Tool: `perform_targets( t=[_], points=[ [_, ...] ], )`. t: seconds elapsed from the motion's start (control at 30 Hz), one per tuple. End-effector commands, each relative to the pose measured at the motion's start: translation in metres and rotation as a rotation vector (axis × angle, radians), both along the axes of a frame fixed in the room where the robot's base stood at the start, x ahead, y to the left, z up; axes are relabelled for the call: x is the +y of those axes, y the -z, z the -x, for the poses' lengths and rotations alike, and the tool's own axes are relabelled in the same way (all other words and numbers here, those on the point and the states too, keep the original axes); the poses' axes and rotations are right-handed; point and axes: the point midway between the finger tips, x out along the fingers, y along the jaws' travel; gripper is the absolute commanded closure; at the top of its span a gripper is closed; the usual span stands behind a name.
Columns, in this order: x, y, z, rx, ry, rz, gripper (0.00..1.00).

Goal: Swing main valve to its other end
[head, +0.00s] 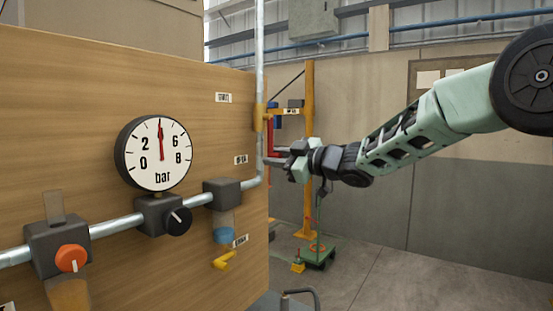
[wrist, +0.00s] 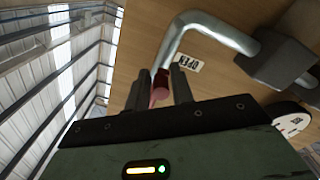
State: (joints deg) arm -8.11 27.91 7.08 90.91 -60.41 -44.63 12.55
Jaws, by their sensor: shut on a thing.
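A red lever (head: 270,140) hangs by the vertical pipe at the right edge of the wooden panel, below a yellow valve body (head: 259,117); I take it to be the main valve's handle. My gripper (head: 272,158) reaches it from the right. In the wrist view my gripper (wrist: 159,77) has its two dark fingers on either side of the red lever (wrist: 160,88), shut on it. An OPEN label (wrist: 189,63) is on the panel just right of the fingertips. The fingers hide part of the lever, and its exact angle is hard to tell.
A pressure gauge (head: 157,153) reads about mid-scale. A horizontal pipe (head: 120,225) carries an orange knob (head: 71,258) and a black knob (head: 177,221). A yellow handle (head: 223,260) is lower on the panel. A yellow post (head: 309,150) and a green cart (head: 316,255) stand behind; floor at right is clear.

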Motion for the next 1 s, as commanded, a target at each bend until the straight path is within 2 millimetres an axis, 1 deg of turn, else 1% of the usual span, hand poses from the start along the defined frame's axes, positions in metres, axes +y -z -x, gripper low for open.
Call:
perform_targets(
  t=[0.03, 0.07, 0.1, 0.13, 0.17, 0.43, 0.57, 0.67, 0.73, 1.0],
  points=[
    [0.001, -0.007, 0.001, -0.013, -0.004, -0.004, 1.0],
    [0.001, -0.007, 0.001, -0.013, -0.003, -0.004, 1.0],
    [0.001, -0.007, 0.001, -0.013, -0.003, -0.004, 0.74],
    [0.001, -0.007, 0.001, -0.014, -0.004, -0.005, 0.66],
    [0.001, -0.007, 0.001, -0.012, -0.003, -0.005, 0.62],
    [0.0, -0.003, 0.0, -0.005, 0.0, -0.003, 0.62],
    [-0.007, -0.001, 0.005, -0.004, 0.001, -0.001, 0.62],
    [-0.019, -0.001, 0.013, -0.004, 0.003, -0.001, 0.62],
    [-0.03, -0.001, 0.022, -0.005, 0.003, -0.002, 0.62],
    [-0.081, -0.001, 0.062, -0.006, 0.004, -0.002, 0.62]
  ],
)
